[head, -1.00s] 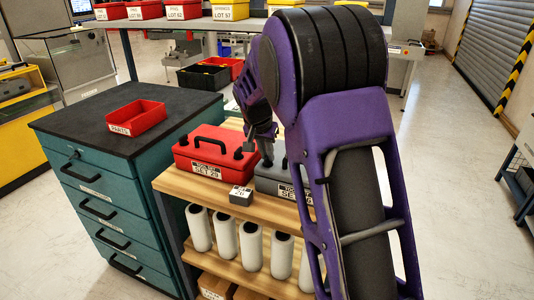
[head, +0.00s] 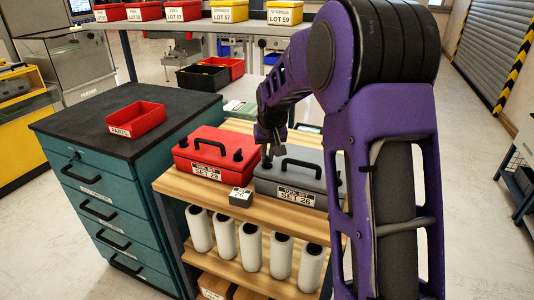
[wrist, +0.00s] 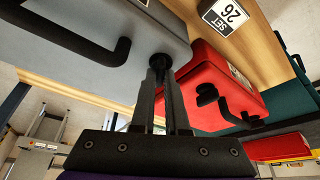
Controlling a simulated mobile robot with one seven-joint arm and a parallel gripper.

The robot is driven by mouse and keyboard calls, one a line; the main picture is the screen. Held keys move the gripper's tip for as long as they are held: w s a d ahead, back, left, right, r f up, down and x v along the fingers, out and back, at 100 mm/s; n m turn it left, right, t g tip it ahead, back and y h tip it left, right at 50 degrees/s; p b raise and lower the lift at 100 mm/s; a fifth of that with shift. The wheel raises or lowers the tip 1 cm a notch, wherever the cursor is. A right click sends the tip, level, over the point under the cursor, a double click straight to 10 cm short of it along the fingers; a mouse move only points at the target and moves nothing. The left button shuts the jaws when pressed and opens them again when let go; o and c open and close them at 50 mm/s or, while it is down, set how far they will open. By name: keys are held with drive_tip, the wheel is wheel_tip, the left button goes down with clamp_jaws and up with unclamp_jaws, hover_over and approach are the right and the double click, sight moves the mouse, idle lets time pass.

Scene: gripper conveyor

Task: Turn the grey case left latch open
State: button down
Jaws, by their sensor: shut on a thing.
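The grey case (head: 285,183), labelled SET 26, stands on the wooden shelf top with its black handle (head: 310,165) on the lid. My gripper (head: 267,158) points down at the lid's left end. In the wrist view my gripper (wrist: 161,76) has its two fingers close together, shut on the dark round left latch (wrist: 160,60) at the edge of the grey lid (wrist: 150,22). The fingers cover much of the latch, and I cannot tell its turn angle. My arm hides part of the case's right end in the head view.
A red case (head: 213,160), labelled SET 29, stands close to the left of the grey one. White cylinders (head: 252,243) stand on the shelf below. A teal drawer cabinet (head: 95,205) adjoins on the left.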

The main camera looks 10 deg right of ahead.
drive_tip(key=n+y, duration=0.1)
drive_tip(key=n, duration=0.1)
drive_tip(key=n+p, duration=0.1)
drive_tip(key=n, duration=0.1)
drive_tip(key=n+y, duration=0.1)
drive_tip(key=n, duration=0.1)
drive_tip(key=shift+d+r+g+y+p, duration=0.1)
drive_tip(key=shift+d+g+y+p, duration=0.15)
drive_tip(key=shift+g+y+p, duration=0.1)
drive_tip(key=n+g+y+p, duration=0.1)
drive_tip(key=n, duration=0.4)
drive_tip(key=shift+w, duration=0.15)
drive_tip(key=shift+n+g, duration=0.25)
drive_tip(key=shift+n, duration=0.15)
drive_tip(key=c, duration=0.9)
unclamp_jaws()
drive_tip(key=v, duration=0.5)
drive_tip(key=p+v, duration=0.1)
drive_tip(key=v, duration=1.1)
drive_tip(key=shift+d+r, duration=0.1)
drive_tip(key=shift+d, duration=0.2)
drive_tip(key=shift+a, duration=0.1)
